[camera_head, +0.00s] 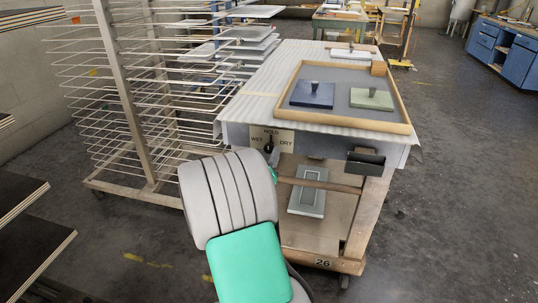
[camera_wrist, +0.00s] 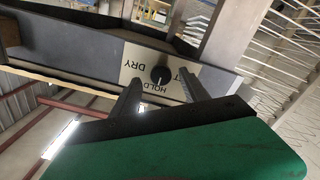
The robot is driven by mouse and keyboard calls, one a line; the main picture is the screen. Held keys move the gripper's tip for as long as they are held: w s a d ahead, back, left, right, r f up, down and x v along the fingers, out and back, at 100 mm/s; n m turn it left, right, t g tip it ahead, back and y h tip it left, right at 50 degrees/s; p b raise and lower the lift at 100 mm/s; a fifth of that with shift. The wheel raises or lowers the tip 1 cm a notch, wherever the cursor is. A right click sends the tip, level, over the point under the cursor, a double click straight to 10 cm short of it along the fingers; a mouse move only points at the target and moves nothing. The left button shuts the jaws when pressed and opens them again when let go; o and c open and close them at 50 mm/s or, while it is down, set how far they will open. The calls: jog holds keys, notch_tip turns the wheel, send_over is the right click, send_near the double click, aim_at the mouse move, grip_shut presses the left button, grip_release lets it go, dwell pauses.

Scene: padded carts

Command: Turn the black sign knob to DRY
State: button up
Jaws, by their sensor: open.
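The black knob (camera_head: 268,146) sits on a cream sign (camera_head: 286,133) on the cart's front face. The sign reads HOLD at the top, WET at left and DRY at right. In the wrist view the sign (camera_wrist: 141,57) appears upside down, and the knob (camera_wrist: 159,75) has a pale mark that seems to point to HOLD. My gripper (camera_wrist: 161,81) is open, its two dark fingers apart with the knob showing between their tips. Whether they touch it I cannot tell. In the head view my arm hides most of the gripper, just below the sign.
The cart top carries a wooden-rimmed tray (camera_head: 352,127) with a blue block (camera_head: 312,94) and a green-grey block (camera_head: 371,98). A dark bin (camera_head: 365,162) hangs right of the sign. A wire drying rack (camera_head: 130,90) stands close at left. Floor at right is clear.

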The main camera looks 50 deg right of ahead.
aim_at(269, 150)
jog(key=x, duration=0.4)
jog(key=shift+w+d, duration=0.1)
jog(key=shift+d, duration=0.15)
jog(key=shift+c, duration=0.4)
grip_shut()
